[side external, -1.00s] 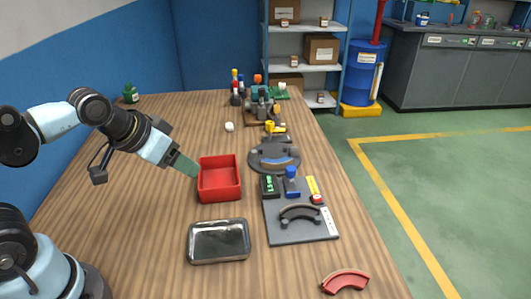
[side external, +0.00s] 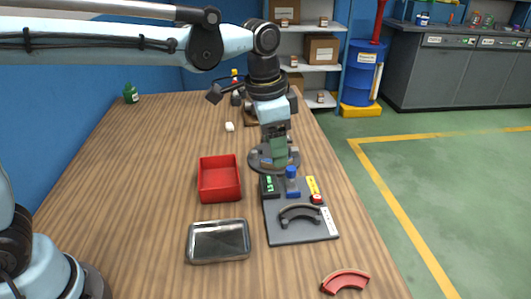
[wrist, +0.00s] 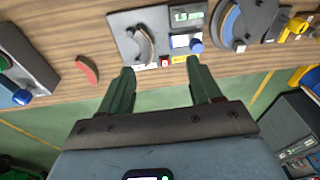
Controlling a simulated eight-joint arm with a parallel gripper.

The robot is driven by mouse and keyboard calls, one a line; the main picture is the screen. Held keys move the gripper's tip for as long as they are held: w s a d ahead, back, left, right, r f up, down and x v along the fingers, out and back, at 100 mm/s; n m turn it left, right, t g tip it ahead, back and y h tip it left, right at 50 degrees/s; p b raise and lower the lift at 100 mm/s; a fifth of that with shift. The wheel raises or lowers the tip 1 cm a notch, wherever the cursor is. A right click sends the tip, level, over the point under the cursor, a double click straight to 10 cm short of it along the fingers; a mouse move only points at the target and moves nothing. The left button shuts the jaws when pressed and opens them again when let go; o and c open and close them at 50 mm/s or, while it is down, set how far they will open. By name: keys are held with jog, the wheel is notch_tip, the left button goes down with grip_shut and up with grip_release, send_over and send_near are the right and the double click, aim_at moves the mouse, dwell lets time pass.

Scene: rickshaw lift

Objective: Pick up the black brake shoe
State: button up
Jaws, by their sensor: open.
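The black brake shoe (side external: 300,211) is a dark curved piece lying on the grey board (side external: 285,233). It also shows in the wrist view (wrist: 149,45), on the grey board there, beyond the left finger. My gripper (side external: 279,165) is open and empty, with its green fingers pointing down. In the side view it appears over the round dark plate (side external: 258,163), behind the board, and covers part of that plate.
A small display (side external: 269,186), a blue-topped item (side external: 291,182) and a yellow-red item (side external: 314,190) sit around the board's far side. A red tray (side external: 219,195), a metal tray (side external: 219,257) and a red brake shoe (side external: 345,280) lie nearby.

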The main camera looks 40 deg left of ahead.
jog(key=w+d+f+m+g, duration=0.2)
jog(key=d+f+m, duration=0.1)
jog(key=d, duration=0.3)
send_over(304, 208)
jog(key=shift+y, duration=0.3)
jog(key=f, duration=0.7)
jog(key=shift+s+d+f, duration=0.15)
jog(key=shift+d, duration=0.1)
jog(key=shift+w+a+f, duration=0.1)
jog(key=shift+a+f, duration=0.05)
jog(key=shift+f, duration=1.2)
jog(key=shift+w+a+f, duration=0.1)
jog(key=shift+a+f, duration=0.05)
jog(key=shift+f, duration=1.15)
grip_shut()
